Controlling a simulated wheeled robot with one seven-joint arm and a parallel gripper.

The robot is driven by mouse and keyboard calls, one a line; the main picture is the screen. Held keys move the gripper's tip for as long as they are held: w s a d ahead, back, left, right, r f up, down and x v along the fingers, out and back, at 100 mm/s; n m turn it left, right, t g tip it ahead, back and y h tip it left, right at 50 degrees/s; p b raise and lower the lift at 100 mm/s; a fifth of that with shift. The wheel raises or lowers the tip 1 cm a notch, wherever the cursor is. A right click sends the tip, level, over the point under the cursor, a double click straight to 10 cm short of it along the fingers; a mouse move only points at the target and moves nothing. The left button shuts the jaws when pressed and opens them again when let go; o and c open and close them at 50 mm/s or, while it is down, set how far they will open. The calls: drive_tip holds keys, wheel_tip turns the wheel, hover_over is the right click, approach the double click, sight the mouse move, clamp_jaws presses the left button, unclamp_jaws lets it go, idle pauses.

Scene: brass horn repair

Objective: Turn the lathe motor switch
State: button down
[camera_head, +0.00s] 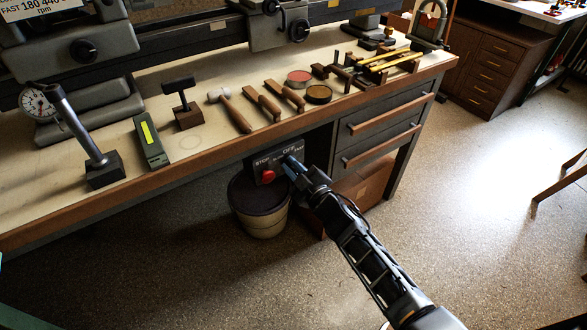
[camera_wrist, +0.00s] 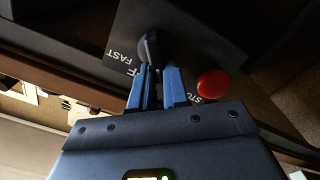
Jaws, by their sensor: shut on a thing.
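The lathe motor switch is a black lever knob (camera_wrist: 151,46) on a dark switch panel (camera_head: 277,158) under the bench's front edge. The wrist view shows the panel (camera_wrist: 205,40) with the words FAST and part of OFF and STOP. A red stop button (camera_head: 268,176) sits on the panel's left side; it also shows in the wrist view (camera_wrist: 213,83). My gripper (camera_head: 292,168) reaches up to the panel. In the wrist view its blue fingers (camera_wrist: 158,84) are shut on the black knob. The fingers hide part of the knob and some of the lettering.
A bucket (camera_head: 260,207) stands on the floor below the panel. Drawers (camera_head: 376,133) are to its right under the bench. Hammers, files and a dial gauge (camera_head: 38,103) lie or stand on the bench top (camera_head: 205,140).

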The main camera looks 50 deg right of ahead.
idle(0.4)
drive_tip(key=c, duration=1.1)
unclamp_jaws()
drive_tip(key=shift+b+v, duration=0.4)
drive_tip(key=shift+v, duration=3.55)
